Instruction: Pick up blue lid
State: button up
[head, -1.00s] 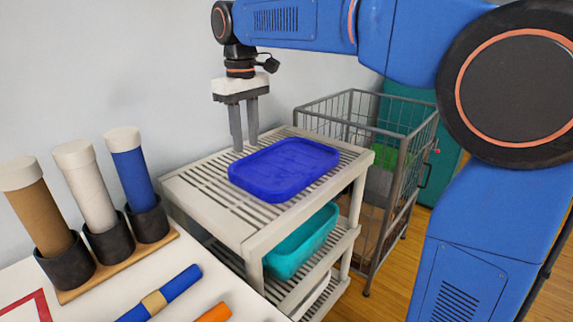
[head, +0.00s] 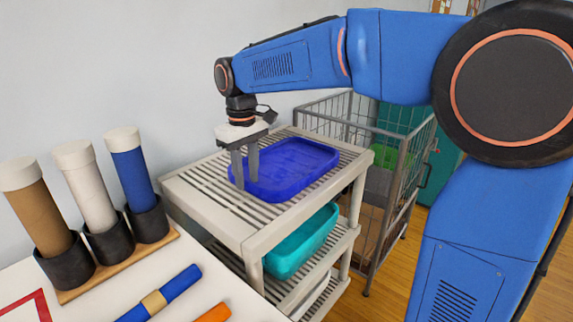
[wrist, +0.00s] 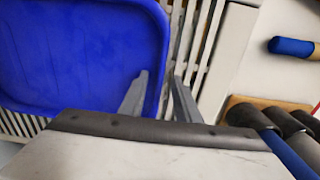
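The blue lid (head: 292,163) lies flat, hollow side up, on the slatted top shelf of the pale cart. In the wrist view the lid (wrist: 75,55) fills the upper left. My gripper (head: 246,184) points down at the lid's left end. In the wrist view my gripper (wrist: 160,75) is open, with one finger over the inside of the lid and the other outside its rim, above the slats. The rim lies between the fingers, and a gap shows between them. I cannot tell whether either finger touches the lid.
The pale cart (head: 205,197) holds a teal bin (head: 300,243) on a lower shelf. A wire cart (head: 400,180) stands behind it to the right. At the left, capped tubes (head: 95,190) stand in black holders on a white table (head: 95,300).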

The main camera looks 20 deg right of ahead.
grip_shut()
